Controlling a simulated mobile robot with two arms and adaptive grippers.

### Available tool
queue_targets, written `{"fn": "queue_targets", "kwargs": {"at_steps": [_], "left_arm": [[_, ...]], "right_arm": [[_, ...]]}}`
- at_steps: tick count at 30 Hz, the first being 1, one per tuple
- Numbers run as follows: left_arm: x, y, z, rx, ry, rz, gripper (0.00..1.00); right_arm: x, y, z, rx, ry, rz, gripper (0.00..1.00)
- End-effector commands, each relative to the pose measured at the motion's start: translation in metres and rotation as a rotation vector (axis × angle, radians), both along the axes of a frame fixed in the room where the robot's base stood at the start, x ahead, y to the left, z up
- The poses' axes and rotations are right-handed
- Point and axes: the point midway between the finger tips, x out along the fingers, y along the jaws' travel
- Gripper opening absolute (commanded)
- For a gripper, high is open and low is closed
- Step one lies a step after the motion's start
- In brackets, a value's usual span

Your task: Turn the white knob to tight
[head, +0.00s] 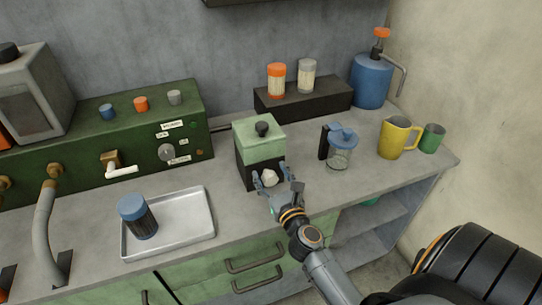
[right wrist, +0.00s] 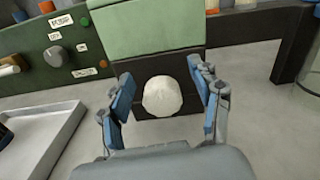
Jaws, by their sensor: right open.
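The white knob (head: 270,177) sits low on the dark front of a small box with a pale green top (head: 261,147). In the right wrist view the white knob (right wrist: 162,96) is centred and looks round and faceted. My right gripper (head: 277,183) is open, with one blue-padded finger on each side of the knob. In the right wrist view gaps show between the knob and both fingers of the right gripper (right wrist: 162,84). I see no tight mark by the knob. My left gripper is not in view.
A green panel with a grey dial (head: 167,152) stands to the left. A metal tray (head: 185,225) holds a blue-lidded jar (head: 138,215). To the right are a glass jar (head: 341,152), a yellow jug (head: 396,140) and a green cup (head: 432,138). Bare counter lies between.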

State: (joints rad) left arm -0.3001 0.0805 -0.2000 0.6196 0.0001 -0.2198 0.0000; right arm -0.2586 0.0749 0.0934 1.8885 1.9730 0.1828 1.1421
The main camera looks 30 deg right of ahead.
Motion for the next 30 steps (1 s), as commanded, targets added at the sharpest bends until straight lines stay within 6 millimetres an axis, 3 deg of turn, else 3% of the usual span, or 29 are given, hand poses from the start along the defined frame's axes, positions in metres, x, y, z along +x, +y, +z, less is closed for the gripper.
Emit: {"fn": "queue_targets", "kwargs": {"at_steps": [16,30], "left_arm": [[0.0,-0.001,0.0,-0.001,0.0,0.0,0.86],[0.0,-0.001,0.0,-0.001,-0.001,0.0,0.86]], "right_arm": [[0.0,0.001,0.069,0.002,0.008,0.004,0.64],[-0.001,0.001,0.074,0.004,0.012,0.003,0.64]]}}
